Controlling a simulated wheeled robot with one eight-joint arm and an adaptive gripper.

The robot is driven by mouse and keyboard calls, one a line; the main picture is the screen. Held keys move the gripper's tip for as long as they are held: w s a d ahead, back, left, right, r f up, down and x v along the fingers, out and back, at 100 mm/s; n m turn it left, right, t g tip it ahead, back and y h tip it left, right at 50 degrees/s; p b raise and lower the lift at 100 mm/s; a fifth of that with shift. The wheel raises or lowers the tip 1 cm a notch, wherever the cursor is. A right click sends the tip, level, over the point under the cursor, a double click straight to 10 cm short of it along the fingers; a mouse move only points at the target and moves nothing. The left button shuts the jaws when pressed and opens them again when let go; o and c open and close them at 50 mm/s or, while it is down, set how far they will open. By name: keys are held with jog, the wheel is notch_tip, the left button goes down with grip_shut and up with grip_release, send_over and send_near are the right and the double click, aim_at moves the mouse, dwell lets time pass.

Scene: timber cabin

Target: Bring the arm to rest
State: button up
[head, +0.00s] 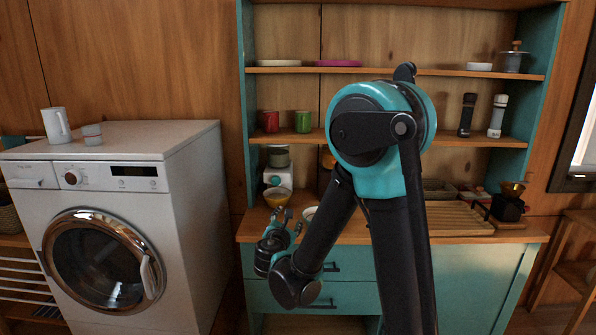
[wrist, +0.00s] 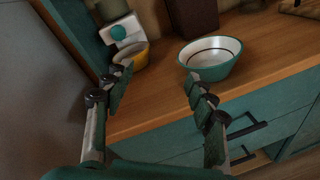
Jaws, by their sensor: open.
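My gripper (wrist: 158,88) is open and empty in the wrist view, its two fingers spread apart in front of the wooden counter's edge. In the head view my gripper (head: 283,216) shows small at the left end of the counter, with my bent arm reaching down to it. A white and teal bowl (wrist: 211,57) stands upright on the counter beyond the right finger, apart from it. In the head view the bowl (head: 310,213) is mostly hidden behind my arm.
The wooden counter (head: 350,232) has teal drawers below and shelves above. A mixer-like appliance (wrist: 122,32) with a yellow bowl (wrist: 134,55) stands at its left end. A washing machine (head: 110,220) stands left. A slatted rack (head: 455,220) lies right of my arm.

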jog(key=s+d+f+m+g+h, duration=0.1)
jog(key=s+d+f+m+g, duration=0.25)
jog(key=d+m, duration=0.5)
jog(key=s+d+f+m+g+h, duration=0.1)
jog(key=s+d+f+m+g, duration=0.3)
jog(key=d, duration=0.7)
jog(key=s+d+f+m+g+y, duration=0.1)
jog(key=s+f+m+g+y, duration=0.1)
jog(key=s+m, duration=0.5)
jog(key=s+d+f+m+g+y, duration=0.1)
jog(key=s+f+m, duration=0.3)
jog(key=s+m, duration=0.4)
jog(key=s+g+y, duration=0.1)
jog(key=s, duration=0.2)
jog(key=shift+s+d+f+y, duration=0.15)
jog(key=shift+d+f+y, duration=0.15)
jog(key=shift+d+f, duration=0.1)
